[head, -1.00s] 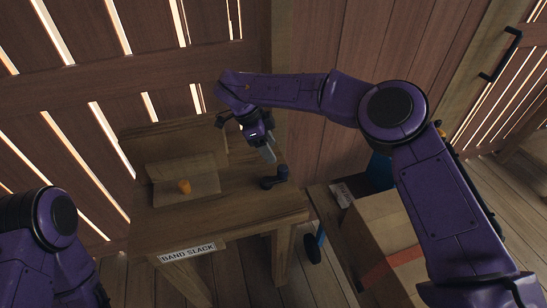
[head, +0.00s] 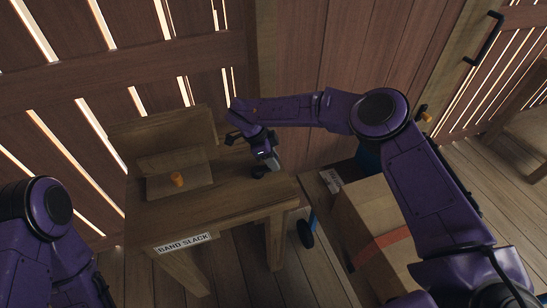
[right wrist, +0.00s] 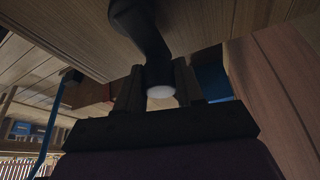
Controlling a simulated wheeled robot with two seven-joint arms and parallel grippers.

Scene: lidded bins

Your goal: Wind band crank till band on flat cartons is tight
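The band crank (head: 258,172) is a dark arm at the right end of the wooden bench top. My right gripper (head: 273,164) is at its handle. In the right wrist view the dark crank handle (right wrist: 158,60), with a pale round end, stands between the two fingers of my right gripper (right wrist: 159,88), which look closed against it. A sign (head: 184,243) on the bench front reads BAND SLACK. Brown cartons (head: 365,215) lie low at the right with a red-orange band (head: 383,246) across them. My left arm shows at the lower left; its gripper is out of view.
The wooden bench (head: 235,208) carries a thin hinged-looking board (head: 205,178) with an orange knob (head: 177,179). A slatted wall stands close behind the bench. A dark wheel (head: 306,234) and blue post are beside the cartons. Another wooden table (head: 522,145) is at the far right.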

